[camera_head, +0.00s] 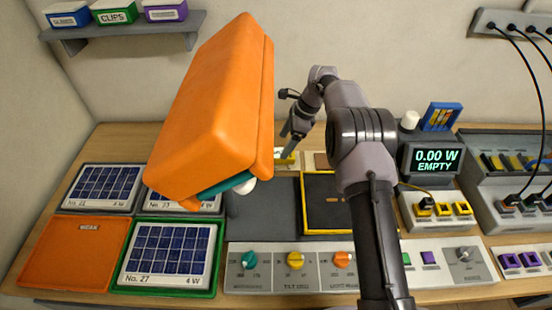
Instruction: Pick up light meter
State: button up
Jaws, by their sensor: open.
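My gripper (286,146) points downward near the back of the bench, just right of a large orange lamp-like housing (205,110). It looks empty and its fingers are small in view. Just below the fingertips is a small yellow item with a pale, marked face (285,160), partly hidden by the gripper. It may be the light meter, but I cannot tell for sure. I cannot tell whether the fingers touch it. No other thing is clearly a light meter.
The orange housing hides part of the bench. Solar panels (166,254) lie in trays at left, beside an empty orange tray (70,258). A knob panel (268,285) spans the front. A display (436,160) reads "0.00 W EMPTY". Cables hang at right.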

aim_at(278, 153)
jog(key=b+x, duration=0.2)
jog(key=x, duration=0.4)
jog(key=shift+w, duration=0.2)
jog(key=shift+r, duration=0.2)
jog(key=shift+c, duration=0.2)
jog(key=c, duration=1.4)
jog(key=shift+r, duration=0.1)
jog(key=shift+c, duration=0.8)
